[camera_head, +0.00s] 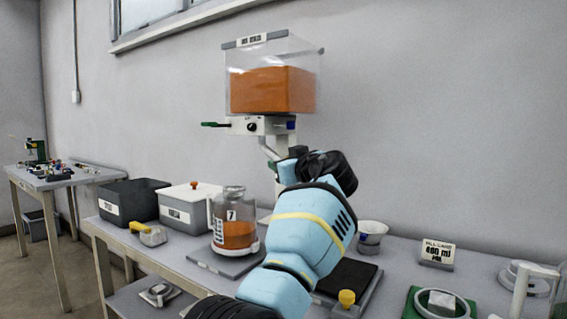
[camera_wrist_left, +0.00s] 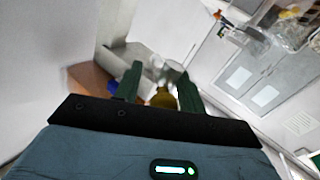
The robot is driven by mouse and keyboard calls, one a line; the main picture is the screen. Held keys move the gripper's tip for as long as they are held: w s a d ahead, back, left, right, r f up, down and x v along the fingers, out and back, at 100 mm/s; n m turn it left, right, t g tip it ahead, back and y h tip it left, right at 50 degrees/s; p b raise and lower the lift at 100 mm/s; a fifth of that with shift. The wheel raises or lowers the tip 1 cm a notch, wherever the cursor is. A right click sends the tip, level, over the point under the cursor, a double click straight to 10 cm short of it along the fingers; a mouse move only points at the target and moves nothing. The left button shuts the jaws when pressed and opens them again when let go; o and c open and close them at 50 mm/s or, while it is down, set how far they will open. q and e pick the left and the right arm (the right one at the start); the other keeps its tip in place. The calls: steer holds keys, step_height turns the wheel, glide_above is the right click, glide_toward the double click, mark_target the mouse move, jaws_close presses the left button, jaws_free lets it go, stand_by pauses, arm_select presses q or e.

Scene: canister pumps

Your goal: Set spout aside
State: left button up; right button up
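The dispenser (camera_head: 262,126) stands against the wall, with a clear hopper of orange material (camera_head: 272,90) on top. A white pipe-like part (camera_head: 268,150) shows below its body; I cannot tell whether this is the spout. My left arm rises through the middle of the head view to just below the dispenser, where its wrist mostly hides the left gripper (camera_head: 284,165). In the left wrist view the gripper (camera_wrist_left: 158,82) has its dark green fingers apart. A blurred olive-yellow thing (camera_wrist_left: 163,98) shows between them, with no clear contact. My right gripper is not in view.
A green mat (camera_head: 412,305) lies at right.

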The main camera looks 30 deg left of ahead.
arm_select(q)
steer(key=shift+o, duration=0.3)
steer(key=shift+s, duration=0.1)
steer(key=shift+s+d, duration=0.1)
steer(key=shift+d, duration=0.05)
steer(key=p+v, duration=0.1)
steer(key=v, duration=0.6)
steer(key=shift+s+d, duration=0.1)
steer(key=shift+d, duration=0.05)
